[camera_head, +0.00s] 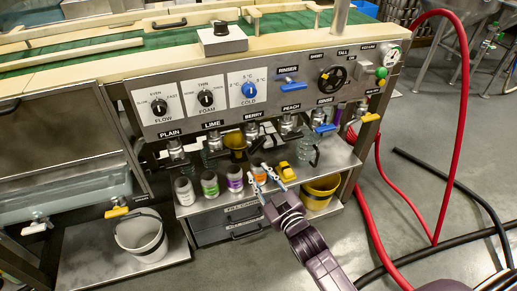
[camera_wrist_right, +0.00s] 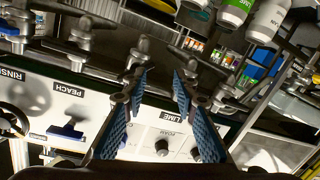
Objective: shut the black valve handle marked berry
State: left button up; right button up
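The berry valve (camera_head: 251,131) hangs under the BERRY label (camera_head: 253,114) on the steel panel, between the lime valve (camera_head: 214,141) and the peach valve (camera_head: 286,124). Its black handle is small and dark here; I cannot tell its angle. My right gripper (camera_head: 268,176) is open and empty, in front of and below the berry valve, over the can shelf. In the right wrist view, which is upside down, its blue-padded fingers (camera_wrist_right: 162,82) are spread apart; a metal valve (camera_wrist_right: 140,52) shows beyond the tips. The left finger hides the berry label there. My left gripper is out of view.
A row of cans with coloured labels (camera_head: 209,184) stands on the shelf below the valves, beside a yellow object (camera_head: 286,171). A yellow bucket (camera_head: 320,191) is at right, a white bucket (camera_head: 141,236) at lower left. Red hoses (camera_head: 461,100) run at right.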

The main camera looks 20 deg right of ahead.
aim_at(258, 148)
jog(key=w+n, duration=0.3)
jog(key=n, duration=0.4)
jog(key=w+d+r+n+t+h, duration=0.1)
jog(key=w+n, duration=0.2)
jog(key=n, duration=0.4)
jog(key=w+d+r+n, duration=0.1)
jog(key=w+n, duration=0.3)
jog(key=n, duration=0.4)
jog(key=shift+b, duration=0.3)
jog(key=shift+w, duration=0.2)
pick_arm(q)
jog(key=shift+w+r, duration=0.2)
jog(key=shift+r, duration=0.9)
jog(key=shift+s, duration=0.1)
